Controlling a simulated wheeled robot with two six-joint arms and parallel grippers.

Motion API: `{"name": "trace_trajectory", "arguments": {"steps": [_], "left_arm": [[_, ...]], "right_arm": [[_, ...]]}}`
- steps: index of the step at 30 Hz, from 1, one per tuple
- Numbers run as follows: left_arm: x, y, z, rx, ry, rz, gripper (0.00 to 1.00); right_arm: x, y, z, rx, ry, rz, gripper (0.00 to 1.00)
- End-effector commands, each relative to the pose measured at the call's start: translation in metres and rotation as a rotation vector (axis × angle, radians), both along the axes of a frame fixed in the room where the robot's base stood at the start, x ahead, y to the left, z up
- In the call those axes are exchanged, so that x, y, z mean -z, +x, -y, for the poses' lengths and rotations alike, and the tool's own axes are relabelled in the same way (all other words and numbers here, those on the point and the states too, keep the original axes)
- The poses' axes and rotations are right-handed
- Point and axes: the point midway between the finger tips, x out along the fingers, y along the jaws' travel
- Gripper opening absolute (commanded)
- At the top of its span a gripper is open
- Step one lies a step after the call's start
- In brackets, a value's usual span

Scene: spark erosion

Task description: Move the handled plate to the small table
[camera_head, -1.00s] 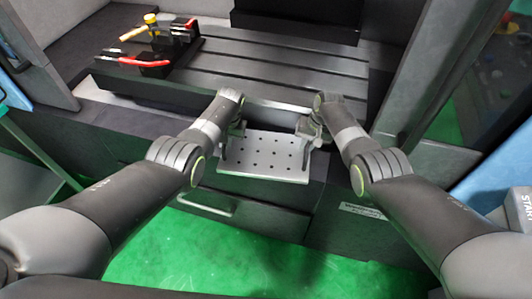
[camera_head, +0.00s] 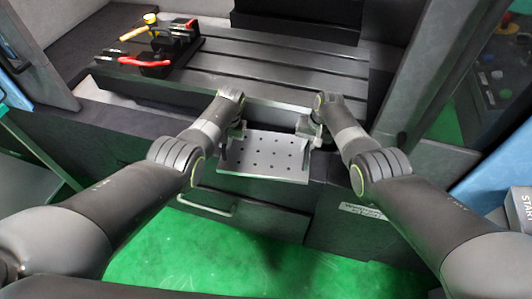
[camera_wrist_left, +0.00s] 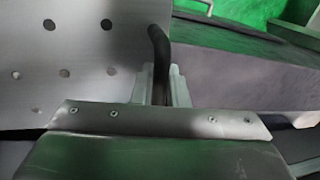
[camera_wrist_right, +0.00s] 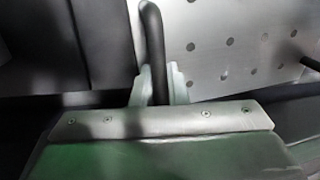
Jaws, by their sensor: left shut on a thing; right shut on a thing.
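The handled plate (camera_head: 263,155) is a light metal sheet with rows of holes, held in front of the machine bed in the head view. Its dark handles stand at its left and right sides. My left gripper (camera_head: 229,148) is shut on the left handle (camera_wrist_left: 160,48), with the plate (camera_wrist_left: 85,55) beside it in the left wrist view. My right gripper (camera_head: 312,140) is shut on the right handle (camera_wrist_right: 152,38), with the plate (camera_wrist_right: 235,55) beside it in the right wrist view. A grey table-like surface (camera_head: 22,182) shows at the left edge, partly cut off; I cannot tell if it is the small table.
The slotted machine bed (camera_head: 285,72) lies behind the plate. A black fixture (camera_head: 150,72) with red and yellow handles stands on its left. A drawer front (camera_head: 250,215) with a bar handle is below the plate. Green floor (camera_head: 200,262) is open in front.

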Motion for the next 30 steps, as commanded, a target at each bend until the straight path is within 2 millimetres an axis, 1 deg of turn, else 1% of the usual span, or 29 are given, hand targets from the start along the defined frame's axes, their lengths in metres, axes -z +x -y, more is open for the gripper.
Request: {"name": "trace_trajectory", "arguments": {"steps": [1, 8, 14, 30], "left_arm": [[-0.004, 0.003, 0.0, 0.0, 0.001, 0.007, 0.0], [-0.006, 0.002, 0.0, 0.001, 0.001, 0.006, 0.0], [-0.014, 0.003, 0.0, 0.0, 0.001, 0.006, 0.0], [-0.049, 0.003, 0.0, 0.0, 0.001, 0.007, 0.0]], "right_arm": [[-0.004, 0.003, 0.0, -0.001, 0.0, 0.007, 0.0], [-0.006, 0.002, 0.0, -0.001, 0.0, 0.006, 0.0], [-0.014, 0.003, 0.0, -0.001, 0.0, 0.006, 0.0], [-0.049, 0.003, 0.0, -0.001, 0.0, 0.007, 0.0]]}}
